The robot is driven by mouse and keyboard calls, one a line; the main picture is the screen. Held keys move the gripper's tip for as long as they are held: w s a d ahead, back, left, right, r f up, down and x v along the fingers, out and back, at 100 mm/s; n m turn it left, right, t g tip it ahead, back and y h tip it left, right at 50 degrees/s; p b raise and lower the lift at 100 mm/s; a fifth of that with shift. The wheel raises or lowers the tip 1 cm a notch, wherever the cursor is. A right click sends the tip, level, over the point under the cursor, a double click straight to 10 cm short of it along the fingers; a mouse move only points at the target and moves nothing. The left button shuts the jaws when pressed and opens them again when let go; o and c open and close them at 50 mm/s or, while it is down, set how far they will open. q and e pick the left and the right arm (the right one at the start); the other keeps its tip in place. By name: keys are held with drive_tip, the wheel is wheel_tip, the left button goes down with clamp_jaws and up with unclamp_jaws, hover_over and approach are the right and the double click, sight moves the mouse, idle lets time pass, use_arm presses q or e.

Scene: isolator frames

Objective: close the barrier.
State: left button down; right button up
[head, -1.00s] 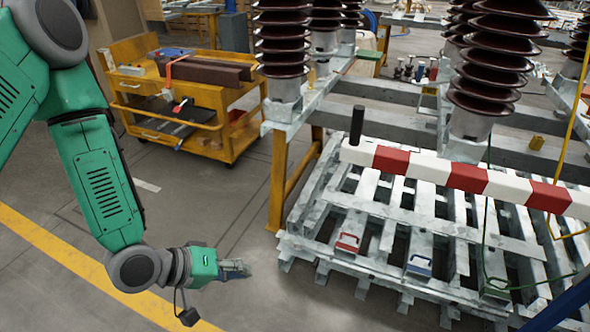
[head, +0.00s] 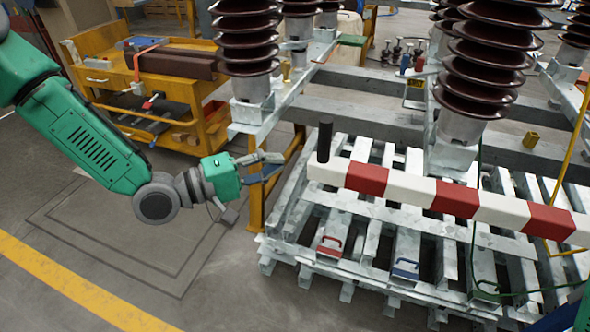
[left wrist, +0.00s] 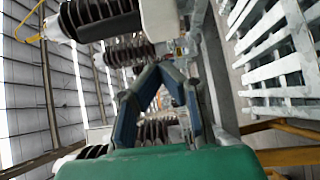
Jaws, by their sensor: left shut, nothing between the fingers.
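The barrier (head: 405,188) is a red and white striped bar. It runs from its free left end, in front of the insulator columns, off the right edge of the head view. A black upright handle (head: 324,141) stands at its left end. My left gripper (head: 270,164) is shut and empty, left of the handle and apart from it, at about the bar end's height in the picture. In the left wrist view its fingers (left wrist: 160,72) meet at the tips. A white block at the top there may be the bar's end; I cannot tell. My right gripper is not in view.
Galvanised pallet-like frames (head: 345,235) lie below the bar, with a red-handled piece (head: 329,246) and a blue one (head: 406,268). Brown insulator columns (head: 245,45) rise behind. A yellow cart (head: 190,135) stands at the back left. The floor at front left is clear.

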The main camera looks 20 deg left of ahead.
use_arm(q)
drive_tip(key=d, duration=0.4)
drive_tip(key=shift+s, duration=0.1)
